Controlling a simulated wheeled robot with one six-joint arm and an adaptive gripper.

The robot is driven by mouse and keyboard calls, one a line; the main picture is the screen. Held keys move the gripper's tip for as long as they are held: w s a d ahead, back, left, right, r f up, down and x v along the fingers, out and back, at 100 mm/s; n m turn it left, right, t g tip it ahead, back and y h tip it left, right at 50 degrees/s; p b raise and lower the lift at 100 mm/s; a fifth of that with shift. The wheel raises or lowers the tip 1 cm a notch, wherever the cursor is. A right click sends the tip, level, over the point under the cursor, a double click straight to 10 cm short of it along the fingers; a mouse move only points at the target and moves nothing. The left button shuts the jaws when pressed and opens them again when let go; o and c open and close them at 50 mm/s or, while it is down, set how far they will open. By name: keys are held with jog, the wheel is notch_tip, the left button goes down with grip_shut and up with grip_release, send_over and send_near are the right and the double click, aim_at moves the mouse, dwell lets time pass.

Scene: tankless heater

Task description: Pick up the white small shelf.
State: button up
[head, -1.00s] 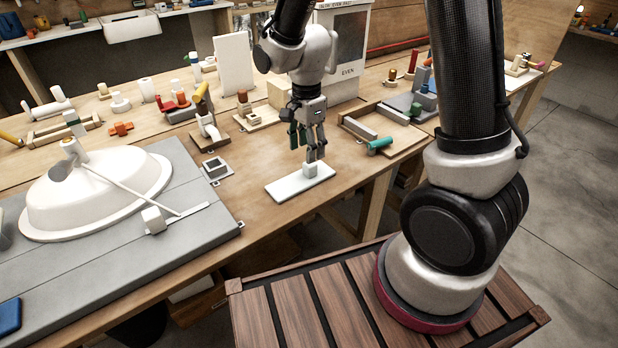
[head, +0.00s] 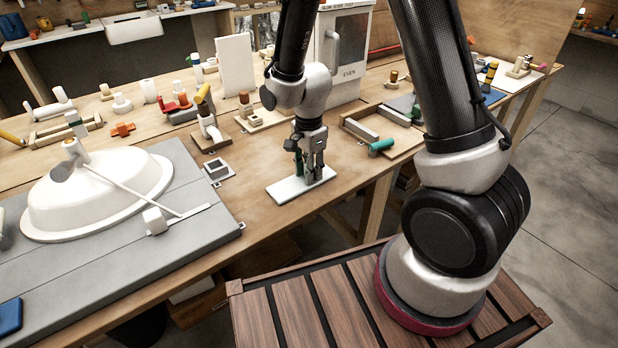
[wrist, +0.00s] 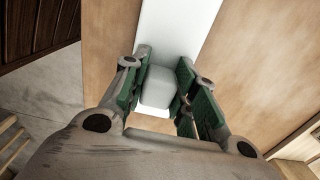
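The white small shelf (head: 284,191) is a flat white plate lying on the wooden workbench near its front edge. A pale block (wrist: 158,88) stands on it, and the plate (wrist: 180,28) stretches away beyond the block in the wrist view. My gripper (head: 309,177) points down over the plate. Its green-padded fingers (wrist: 167,92) stand open on either side of the block, close to its sides. In the head view the fingers hide most of the block.
A white basin (head: 100,190) lies on a grey board (head: 200,222) to the left. A wooden tray (head: 400,140) with a green cylinder (head: 381,147) is to the right. A white cabinet (head: 345,55) and several small fixtures stand behind. Bare bench surrounds the plate.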

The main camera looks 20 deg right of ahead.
grip_shut()
notch_tip(320, 180, up, 10)
jog(key=shift+r, duration=0.1)
jog(key=shift+w, duration=0.1)
dwell(0.5)
